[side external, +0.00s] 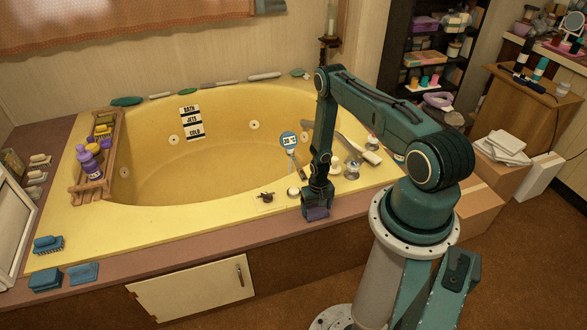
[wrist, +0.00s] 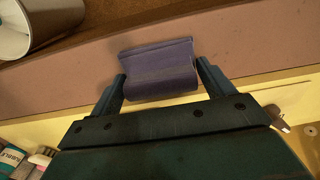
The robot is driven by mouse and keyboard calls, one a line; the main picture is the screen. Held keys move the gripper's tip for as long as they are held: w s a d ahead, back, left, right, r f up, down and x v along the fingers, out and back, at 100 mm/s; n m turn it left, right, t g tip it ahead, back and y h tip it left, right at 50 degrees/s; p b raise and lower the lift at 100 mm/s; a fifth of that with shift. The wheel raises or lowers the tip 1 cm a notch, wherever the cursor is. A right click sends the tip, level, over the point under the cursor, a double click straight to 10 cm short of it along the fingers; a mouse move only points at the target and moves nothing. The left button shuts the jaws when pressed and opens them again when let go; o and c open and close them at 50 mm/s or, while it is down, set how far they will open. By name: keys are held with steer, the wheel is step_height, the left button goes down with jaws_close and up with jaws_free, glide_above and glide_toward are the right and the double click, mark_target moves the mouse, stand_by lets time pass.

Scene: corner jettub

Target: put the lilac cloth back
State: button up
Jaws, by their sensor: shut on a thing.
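The lilac cloth (side external: 316,213) is a small folded piece at the end of my gripper (side external: 315,203), at the front ledge of the tub. In the wrist view the cloth (wrist: 158,66) sits between the two fingers of my gripper (wrist: 161,75), which are shut on its sides. The brownish-pink ledge lies beneath it. Whether the cloth touches the ledge or hangs just above it, I cannot tell.
The yellow tub (side external: 215,165) is just behind my gripper. A drain control (side external: 266,197) and tap fittings (side external: 352,170) stand close by. Blue cloths (side external: 83,273) and a blue brush (side external: 48,244) lie at the front left. The ledge between is clear.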

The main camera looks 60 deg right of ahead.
mark_target(317, 204)
steer(key=shift+f, duration=0.35)
steer(key=o, duration=0.9)
steer(key=shift+r, duration=0.2)
step_height(317, 204, up, 12)
stand_by(0.4)
stand_by(0.5)
